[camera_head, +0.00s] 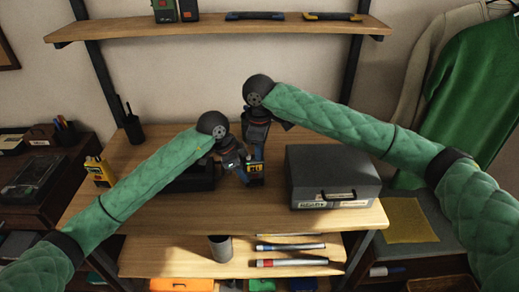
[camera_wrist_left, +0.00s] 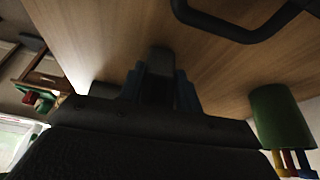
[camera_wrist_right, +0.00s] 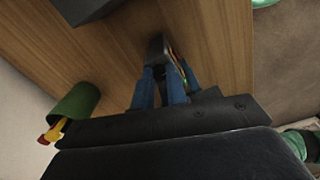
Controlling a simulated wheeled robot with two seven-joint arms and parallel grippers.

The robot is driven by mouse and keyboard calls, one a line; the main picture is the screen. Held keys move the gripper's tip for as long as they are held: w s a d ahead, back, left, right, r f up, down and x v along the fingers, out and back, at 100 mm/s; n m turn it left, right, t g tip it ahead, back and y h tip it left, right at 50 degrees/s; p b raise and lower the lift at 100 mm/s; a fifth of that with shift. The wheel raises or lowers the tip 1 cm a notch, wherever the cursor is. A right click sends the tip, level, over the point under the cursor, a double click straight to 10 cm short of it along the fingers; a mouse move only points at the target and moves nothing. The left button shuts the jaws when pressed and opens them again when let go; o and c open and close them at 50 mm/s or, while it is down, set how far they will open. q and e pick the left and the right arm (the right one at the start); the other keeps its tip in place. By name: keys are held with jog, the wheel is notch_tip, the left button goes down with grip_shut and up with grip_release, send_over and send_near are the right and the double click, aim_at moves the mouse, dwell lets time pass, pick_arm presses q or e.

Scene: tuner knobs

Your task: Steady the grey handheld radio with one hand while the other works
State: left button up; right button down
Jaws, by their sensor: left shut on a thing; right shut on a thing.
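The grey handheld radio (camera_head: 257,171), small and dark with yellow marks on its face, stands off the middle of the table between my two grippers. My left gripper (camera_head: 243,173) comes from the left and is shut on it; in the left wrist view the blue fingers clasp the dark grey radio body (camera_wrist_left: 160,64). My right gripper (camera_head: 255,152) comes from above and behind and is also shut on it; in the right wrist view the radio (camera_wrist_right: 156,46) shows between the blue fingers, with a coloured edge on one side. The knobs are hidden by the fingers.
A grey case (camera_head: 333,178) with a handle stands close on the right. A dark tray (camera_head: 190,180) lies under my left arm. A shelf (camera_head: 220,27) hangs above.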

jog(key=n, duration=0.4)
jog(key=shift+n, duration=0.4)
jog(key=shift+w+n, duration=0.1)
jog(key=shift+n, duration=1.8)
jog(key=c, duration=1.4)
grip_release()
jog(key=shift+r, duration=0.15)
notch_tip(320, 180, up, 12)
jog(key=shift+f, duration=0.1)
